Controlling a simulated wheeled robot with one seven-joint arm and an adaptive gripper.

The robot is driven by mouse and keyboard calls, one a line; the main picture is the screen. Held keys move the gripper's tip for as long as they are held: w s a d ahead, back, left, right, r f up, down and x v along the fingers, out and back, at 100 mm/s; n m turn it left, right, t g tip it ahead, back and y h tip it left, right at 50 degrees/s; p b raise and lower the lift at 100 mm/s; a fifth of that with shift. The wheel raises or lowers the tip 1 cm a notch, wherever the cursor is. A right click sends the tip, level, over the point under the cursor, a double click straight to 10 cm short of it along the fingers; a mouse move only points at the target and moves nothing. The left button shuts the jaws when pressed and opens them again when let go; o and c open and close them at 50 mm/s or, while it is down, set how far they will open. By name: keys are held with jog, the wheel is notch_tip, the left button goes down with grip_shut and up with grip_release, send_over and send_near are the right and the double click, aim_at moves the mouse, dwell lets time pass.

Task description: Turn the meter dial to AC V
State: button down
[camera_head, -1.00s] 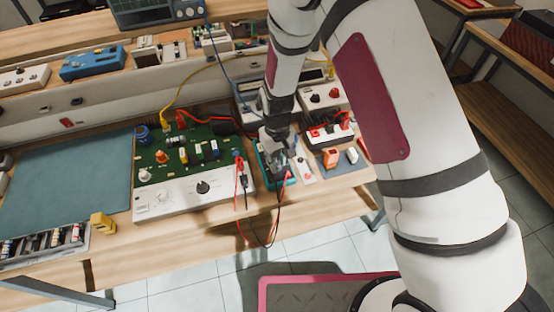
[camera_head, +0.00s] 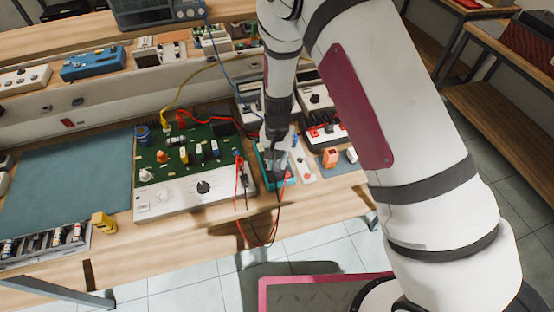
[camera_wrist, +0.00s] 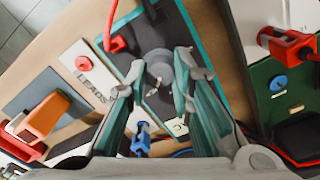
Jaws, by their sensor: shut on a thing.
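The meter, with a dark face and a teal case, lies at the right of the bench (camera_head: 290,179); it also shows in the wrist view (camera_wrist: 184,25). Its round grey dial (camera_wrist: 158,62) sits between my fingertips. My gripper (camera_wrist: 161,75) points down at the meter and is shut on the dial, one finger on each side. In the head view my gripper (camera_head: 274,150) hides the dial and much of the meter. The dial's setting and the labels around it are not readable.
Left of the meter is a green circuit board (camera_head: 190,150) with a white control panel (camera_head: 180,194). Red and black leads (camera_head: 240,185) hang over the bench edge. A white strip (camera_wrist: 85,70) and a mat with an orange part (camera_wrist: 47,113) lie close beside the meter.

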aim_at(277, 162)
jog(key=shift+w, duration=0.1)
dwell(0.5)
jog(key=c, duration=1.4)
grip_release()
notch_tip(277, 162, up, 12)
jog(key=shift+r, duration=0.1)
